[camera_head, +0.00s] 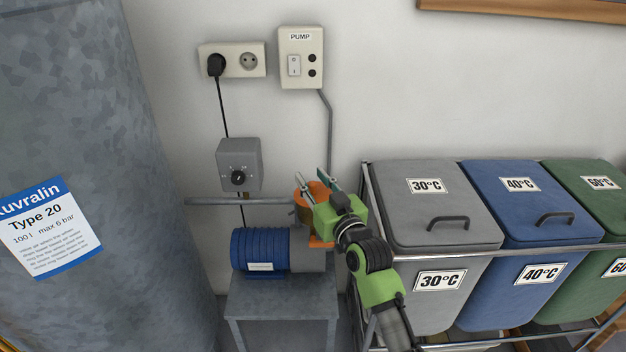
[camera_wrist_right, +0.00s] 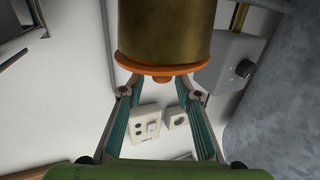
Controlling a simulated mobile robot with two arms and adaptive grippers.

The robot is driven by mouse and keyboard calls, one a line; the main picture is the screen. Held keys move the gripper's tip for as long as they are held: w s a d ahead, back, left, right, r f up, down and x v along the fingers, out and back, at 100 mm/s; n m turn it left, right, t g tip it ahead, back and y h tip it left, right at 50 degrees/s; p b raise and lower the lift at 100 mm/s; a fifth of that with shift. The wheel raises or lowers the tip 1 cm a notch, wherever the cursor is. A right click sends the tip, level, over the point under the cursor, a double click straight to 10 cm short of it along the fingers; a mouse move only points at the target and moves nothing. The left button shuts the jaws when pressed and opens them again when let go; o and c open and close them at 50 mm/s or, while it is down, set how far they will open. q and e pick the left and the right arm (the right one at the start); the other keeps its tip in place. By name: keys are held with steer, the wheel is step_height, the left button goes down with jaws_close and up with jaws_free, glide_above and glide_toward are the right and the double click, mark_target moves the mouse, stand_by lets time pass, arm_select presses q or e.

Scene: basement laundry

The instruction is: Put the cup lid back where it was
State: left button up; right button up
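The cup lid (camera_wrist_right: 163,66) is an orange disc with a small central knob. In the upside-down right wrist view it sits against the end of a brass-coloured cup (camera_wrist_right: 166,28). Orange also shows near the fingers in the head view, above the blue pump (camera_head: 262,250). My right gripper (camera_head: 318,182) is at the pump's upper right. My left gripper is not in view.
A horizontal pipe (camera_head: 235,201) and grey dial box (camera_head: 239,165) are left of the gripper. A PUMP switch box (camera_head: 301,57) and socket are on the wall above. A large grey tank (camera_head: 90,130) stands left. Lidded laundry bins (camera_head: 437,200) in a metal frame crowd the right.

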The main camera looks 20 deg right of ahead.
steer(key=shift+r, duration=0.15)
steer(key=shift+r, duration=0.35)
steer(key=shift+s+r, duration=0.15)
steer(key=shift+s, duration=0.15)
steer(key=s+d+p, duration=0.1)
steer(key=s+p, duration=0.1)
steer(key=s, duration=0.9)
steer(key=s+a+f+g, duration=0.1)
steer(key=s+f+g, duration=0.35)
steer(key=f, duration=0.65)
steer(key=s+a+f+g, duration=0.1)
steer(key=s+f+g, duration=0.4)
steer(key=f, duration=0.7)
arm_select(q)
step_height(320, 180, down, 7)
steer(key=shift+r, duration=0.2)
arm_select(e)
steer(key=s+f+g, duration=0.2)
steer(key=s+f, duration=0.4)
steer(key=s, duration=0.3)
steer(key=s+d+f+g+h, duration=0.1)
steer(key=s+f+g, duration=0.2)
steer(key=s+f, duration=0.3)
steer(key=s, duration=0.3)
steer(key=shift+s+f+n+h, duration=0.3)
steer(key=shift+s+f+n, duration=0.1)
